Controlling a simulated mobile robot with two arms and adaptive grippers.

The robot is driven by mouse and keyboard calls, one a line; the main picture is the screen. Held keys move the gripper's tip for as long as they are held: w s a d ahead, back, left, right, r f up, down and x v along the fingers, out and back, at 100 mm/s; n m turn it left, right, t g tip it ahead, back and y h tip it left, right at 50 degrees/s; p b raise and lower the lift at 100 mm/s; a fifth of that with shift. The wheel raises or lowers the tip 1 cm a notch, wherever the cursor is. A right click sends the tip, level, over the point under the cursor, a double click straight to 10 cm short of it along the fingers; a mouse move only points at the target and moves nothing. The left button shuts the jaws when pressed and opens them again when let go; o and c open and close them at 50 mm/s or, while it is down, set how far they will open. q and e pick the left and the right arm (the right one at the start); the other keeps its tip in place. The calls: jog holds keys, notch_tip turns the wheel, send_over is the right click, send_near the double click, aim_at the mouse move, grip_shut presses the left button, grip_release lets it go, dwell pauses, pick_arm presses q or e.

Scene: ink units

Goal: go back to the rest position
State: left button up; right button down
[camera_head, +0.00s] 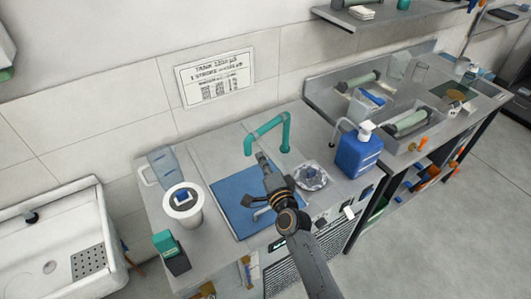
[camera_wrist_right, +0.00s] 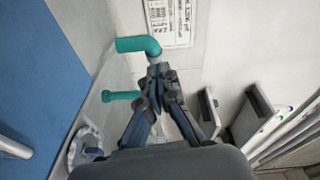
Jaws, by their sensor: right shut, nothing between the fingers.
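My right gripper (camera_head: 262,158) is shut and empty above the far edge of a blue mat (camera_head: 232,192) on the metal counter. Its arm reaches in from the lower right. In the right wrist view its fingers (camera_wrist_right: 158,72) are together, just under the teal bent pipe (camera_wrist_right: 140,45) in the picture; I cannot tell how near they are. In the head view the teal pipe (camera_head: 285,130) stands at the back of the counter, just beyond the fingertips. My left gripper is not in view.
A white container (camera_head: 185,215) and a clear pitcher (camera_head: 162,160) stand left of the mat. A clear faceted dish (camera_head: 311,178) and a blue jug (camera_head: 357,157) stand to the right. A green-topped box (camera_head: 166,243) is at the front left. A white sink (camera_head: 50,235) lies further left.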

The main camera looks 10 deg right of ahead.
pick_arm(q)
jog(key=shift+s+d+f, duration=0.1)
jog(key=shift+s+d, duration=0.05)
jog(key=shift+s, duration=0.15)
